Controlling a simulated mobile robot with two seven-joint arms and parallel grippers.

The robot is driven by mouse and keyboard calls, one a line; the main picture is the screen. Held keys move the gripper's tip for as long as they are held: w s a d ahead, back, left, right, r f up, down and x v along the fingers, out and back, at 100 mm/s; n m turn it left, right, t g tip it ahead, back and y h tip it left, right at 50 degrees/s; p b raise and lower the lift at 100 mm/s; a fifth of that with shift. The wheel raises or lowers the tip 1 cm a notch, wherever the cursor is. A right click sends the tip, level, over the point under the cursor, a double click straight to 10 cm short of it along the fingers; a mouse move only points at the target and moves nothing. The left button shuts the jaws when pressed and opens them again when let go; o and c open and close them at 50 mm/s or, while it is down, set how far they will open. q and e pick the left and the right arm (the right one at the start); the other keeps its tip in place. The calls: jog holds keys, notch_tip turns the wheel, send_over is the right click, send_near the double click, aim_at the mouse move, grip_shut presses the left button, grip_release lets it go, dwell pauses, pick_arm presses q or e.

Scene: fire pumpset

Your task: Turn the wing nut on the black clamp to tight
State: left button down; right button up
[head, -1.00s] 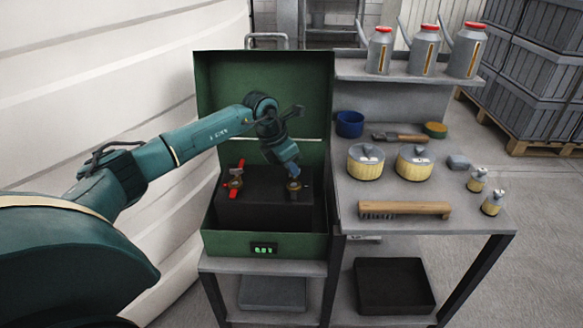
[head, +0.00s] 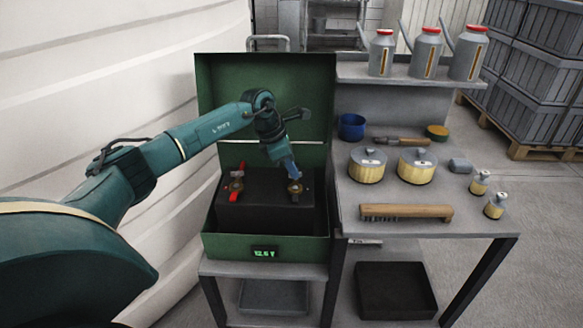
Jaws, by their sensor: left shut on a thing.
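The black clamp (head: 295,188) sits on the right terminal of the dark battery (head: 265,214), inside the open green box. My left gripper (head: 294,179) reaches down onto it from above and is shut on its wing nut. The fingers cover most of the nut, so its angle cannot be told. The red clamp (head: 235,190) sits on the battery's left terminal, apart from my gripper. My right gripper is not in view.
The box's raised green lid (head: 225,85) stands behind my arm. A lit green display (head: 264,253) on its front appears to read about 12.6 V. The grey bench (head: 470,220) at right holds filters, a wooden-handled brush (head: 407,212) and a blue cup (head: 351,127).

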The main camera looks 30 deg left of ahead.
pick_arm(q)
jog(key=c, duration=1.6)
grip_release()
jog(key=p+v, duration=0.1)
jog(key=v, duration=1.2)
jog(key=shift+a, duration=0.1)
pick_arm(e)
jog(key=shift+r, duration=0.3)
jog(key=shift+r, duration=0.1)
